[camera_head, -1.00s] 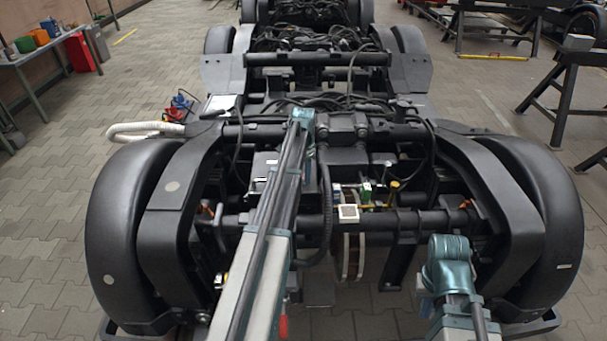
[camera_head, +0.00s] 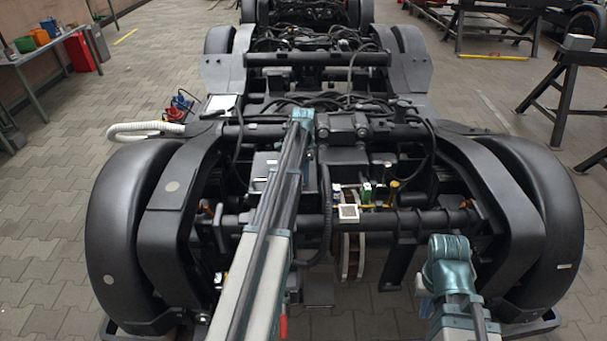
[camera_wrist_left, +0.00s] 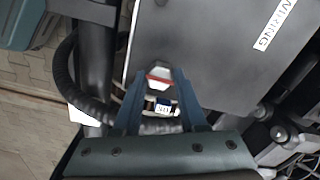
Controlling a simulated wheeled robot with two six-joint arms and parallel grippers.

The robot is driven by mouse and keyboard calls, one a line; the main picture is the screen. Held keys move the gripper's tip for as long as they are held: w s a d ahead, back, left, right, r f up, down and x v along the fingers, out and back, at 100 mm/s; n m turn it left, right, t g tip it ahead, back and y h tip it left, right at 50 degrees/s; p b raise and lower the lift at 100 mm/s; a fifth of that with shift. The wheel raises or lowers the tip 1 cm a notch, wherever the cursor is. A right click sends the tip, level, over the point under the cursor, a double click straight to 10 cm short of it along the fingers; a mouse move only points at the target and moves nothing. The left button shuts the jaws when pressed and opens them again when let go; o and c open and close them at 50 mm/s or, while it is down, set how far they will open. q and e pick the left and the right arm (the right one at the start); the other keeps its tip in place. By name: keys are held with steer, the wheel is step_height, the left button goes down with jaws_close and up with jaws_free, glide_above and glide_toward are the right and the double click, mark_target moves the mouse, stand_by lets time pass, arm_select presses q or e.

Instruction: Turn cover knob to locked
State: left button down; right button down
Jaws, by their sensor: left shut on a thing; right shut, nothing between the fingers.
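In the left wrist view my left gripper (camera_wrist_left: 160,80) is shut on a small light-grey knob with a red stripe (camera_wrist_left: 159,82). The knob sits by the edge of a grey cover (camera_wrist_left: 205,50) marked "WIRING". A small white and blue label (camera_wrist_left: 163,108) shows between the fingers; the knob's base is partly hidden. In the head view my left arm reaches over the front of the bogie (camera_head: 165,195) and hides its gripper and the knob. My right arm shows at the lower right; its fingers cannot be made out.
A thick black corrugated hose (camera_wrist_left: 65,75) runs left of the fingers in the left wrist view. Black tubes, cables and large wheel guards (camera_head: 545,200) surround the work spot. A workbench (camera_head: 35,55) with coloured containers stands far left. The paved floor at left is clear.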

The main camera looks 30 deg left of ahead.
arm_select(q)
steer(key=shift+c, duration=2.2)
jaws_free()
steer(key=shift+r, duration=0.1)
step_height(320, 180, up, 14)
steer(key=p, duration=1.4)
steer(key=shift+f, duration=0.2)
steer(key=s+d+r+n+p, duration=0.1)
steer(key=s+d, duration=0.4)
steer(key=d, duration=0.6)
steer(key=s+d, duration=0.5)
steer(key=d, duration=0.7)
steer(key=s+d+r+n+y+p, duration=0.1)
steer(key=s+d+n, duration=0.1)
steer(key=s+d, duration=1.2)
steer(key=s, duration=0.3)
steer(key=shift+s+d+r+n, duration=0.25)
steer(key=shift+r+n, duration=0.05)
steer(key=shift+r, duration=0.05)
